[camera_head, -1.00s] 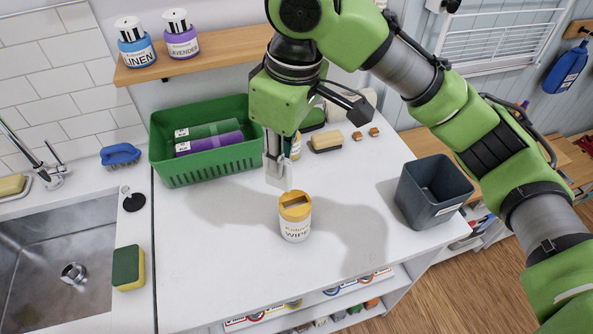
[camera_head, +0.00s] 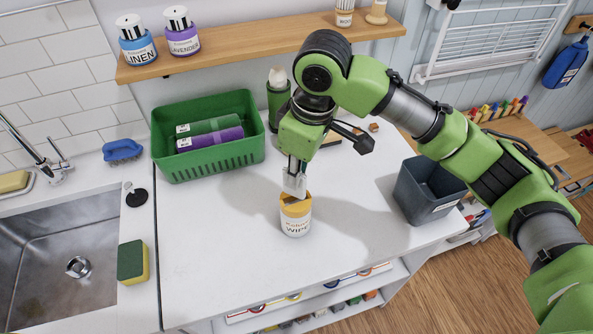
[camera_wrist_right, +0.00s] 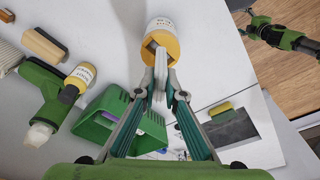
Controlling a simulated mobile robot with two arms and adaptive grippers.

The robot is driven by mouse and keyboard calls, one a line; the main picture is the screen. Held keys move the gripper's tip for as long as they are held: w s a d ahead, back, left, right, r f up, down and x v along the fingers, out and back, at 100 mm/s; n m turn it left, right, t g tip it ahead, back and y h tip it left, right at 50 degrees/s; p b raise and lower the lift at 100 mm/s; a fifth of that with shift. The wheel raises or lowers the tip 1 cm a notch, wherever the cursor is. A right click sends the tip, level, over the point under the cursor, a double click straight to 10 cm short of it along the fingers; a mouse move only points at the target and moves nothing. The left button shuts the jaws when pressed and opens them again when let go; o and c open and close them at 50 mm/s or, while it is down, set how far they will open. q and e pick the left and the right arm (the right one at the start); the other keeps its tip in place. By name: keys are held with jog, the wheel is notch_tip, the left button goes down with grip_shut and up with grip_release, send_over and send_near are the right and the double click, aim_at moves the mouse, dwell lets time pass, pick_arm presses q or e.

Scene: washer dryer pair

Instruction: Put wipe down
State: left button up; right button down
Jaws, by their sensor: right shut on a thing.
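The wipes canister (camera_head: 296,220) is white with a yellow lid and stands upright on the white counter. It also shows at the top of the right wrist view (camera_wrist_right: 172,32), its dark lid opening facing me. My right gripper (camera_head: 294,182) points down just over the lid. It is shut on a pale wipe (camera_wrist_right: 158,86), a thin white piece between the fingertips. The head view does not show clearly whether the wipe touches the lid. My left gripper (camera_wrist_right: 256,30) seems to show small at the upper right of the right wrist view, too small to read its fingers.
A green basket (camera_head: 210,168) with rolls stands at the back left. A dark grey bin (camera_head: 425,195) stands at the right edge. A sponge (camera_head: 132,262) lies by the sink at left. A green bottle (camera_head: 278,95) stands behind my gripper. The counter around the canister is clear.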

jog(key=shift+f, duration=0.25)
jog(key=shift+f, duration=0.35)
jog(key=c, duration=2.1)
grip_release()
jog(key=shift+r, duration=0.1)
jog(key=shift+r, duration=0.3)
notch_tip(320, 180, up, 12)
jog(key=d+b, duration=0.1)
jog(key=shift+s+d+r+b, duration=0.15)
jog(key=shift+s+d+b, duration=0.15)
jog(key=shift+s+b, duration=0.1)
